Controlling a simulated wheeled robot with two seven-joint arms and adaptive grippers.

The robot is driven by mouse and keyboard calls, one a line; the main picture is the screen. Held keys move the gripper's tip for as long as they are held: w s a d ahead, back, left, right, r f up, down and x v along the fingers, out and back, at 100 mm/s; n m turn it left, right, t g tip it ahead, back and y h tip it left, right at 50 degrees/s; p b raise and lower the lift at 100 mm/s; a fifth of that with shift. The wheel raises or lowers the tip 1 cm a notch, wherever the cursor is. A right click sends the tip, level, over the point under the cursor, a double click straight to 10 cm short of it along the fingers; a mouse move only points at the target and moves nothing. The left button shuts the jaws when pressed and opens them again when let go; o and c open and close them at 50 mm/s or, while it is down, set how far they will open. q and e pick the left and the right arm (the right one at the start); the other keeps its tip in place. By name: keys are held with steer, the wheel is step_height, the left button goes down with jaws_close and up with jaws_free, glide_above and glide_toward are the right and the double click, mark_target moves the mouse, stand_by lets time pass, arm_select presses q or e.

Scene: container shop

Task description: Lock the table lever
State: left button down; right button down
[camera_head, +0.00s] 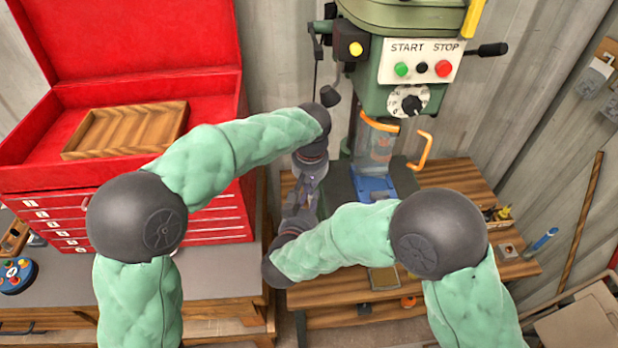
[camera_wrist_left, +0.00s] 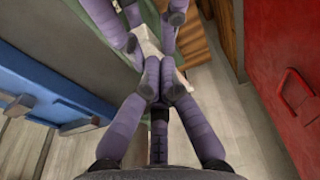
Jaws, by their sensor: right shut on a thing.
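The drill press (camera_head: 417,62) stands at the back, with a blue vise (camera_head: 374,186) on its table. My two grippers are close together left of the vise: the left (camera_head: 306,180) above, the right (camera_head: 297,208) just below. In the left wrist view, my left gripper's purple fingers (camera_wrist_left: 167,82) draw together with their tips almost touching. The right gripper's fingers (camera_wrist_left: 150,14) show beyond them, around a pale piece (camera_wrist_left: 150,45). This may be the table lever; most of it is hidden by fingers, and its angle is unclear.
A red tool chest (camera_head: 215,215) with a wooden tray (camera_head: 125,130) stands on the left bench. The wooden bench (camera_head: 455,180) under the press carries small items at right. An orange guard handle (camera_head: 422,152) sticks out near the vise. Bare floor shows in the wrist view.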

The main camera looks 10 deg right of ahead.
arm_select(q)
steer(key=shift+f, duration=0.25)
arm_select(e)
steer(key=shift+d+r, duration=0.1)
